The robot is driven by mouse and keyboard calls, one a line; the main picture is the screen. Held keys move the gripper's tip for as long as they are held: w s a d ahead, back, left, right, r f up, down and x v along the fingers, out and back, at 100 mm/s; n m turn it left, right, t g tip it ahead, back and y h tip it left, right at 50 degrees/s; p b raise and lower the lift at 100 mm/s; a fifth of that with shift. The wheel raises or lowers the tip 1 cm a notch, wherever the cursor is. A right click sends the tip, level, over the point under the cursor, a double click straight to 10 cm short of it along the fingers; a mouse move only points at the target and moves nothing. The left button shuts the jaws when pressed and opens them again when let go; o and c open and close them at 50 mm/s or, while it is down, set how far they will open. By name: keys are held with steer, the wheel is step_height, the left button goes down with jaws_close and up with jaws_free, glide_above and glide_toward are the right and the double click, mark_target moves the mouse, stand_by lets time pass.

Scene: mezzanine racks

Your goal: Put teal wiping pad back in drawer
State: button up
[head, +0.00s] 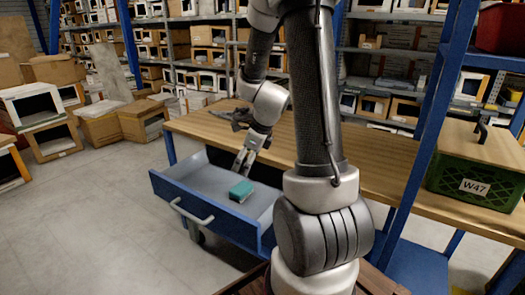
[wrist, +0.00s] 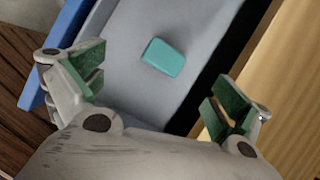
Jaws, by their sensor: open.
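The teal wiping pad (head: 241,191) lies flat on the floor of the open drawer (head: 177,190), toward its front right part in the head view. In the wrist view the pad (wrist: 163,57) lies beyond my fingertips, between their lines, with nothing touching it. My gripper (head: 244,160) is above the drawer, just behind and above the pad. In the wrist view my gripper (wrist: 160,95) has its two green-padded fingers wide apart and empty. The drawer is pulled out from under the wooden tabletop, with a grey inside and a blue front with a handle.
The wooden tabletop (head: 380,165) borders the drawer at the back. A green crate marked W47 (head: 475,187) stands on its right end. Cardboard boxes (head: 100,127) stand on the floor at left, and loaded racks fill the back. The floor left of the drawer is clear.

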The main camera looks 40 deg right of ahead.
steer(key=s+a+r+n, duration=0.4)
steer(key=a+r+n, duration=0.1)
steer(key=r+n, duration=0.4)
steer(key=s+r+n+h, duration=0.1)
steer(key=s+r+n, duration=0.4)
steer(key=s+n, duration=0.3)
steer(key=s+r+n, duration=0.4)
steer(key=s+n, duration=0.5)
steer(key=n, duration=0.2)
steer(key=shift+s+a+r+h, duration=0.25)
steer(key=shift+a+r+h, duration=0.1)
steer(key=shift+a+h, duration=0.1)
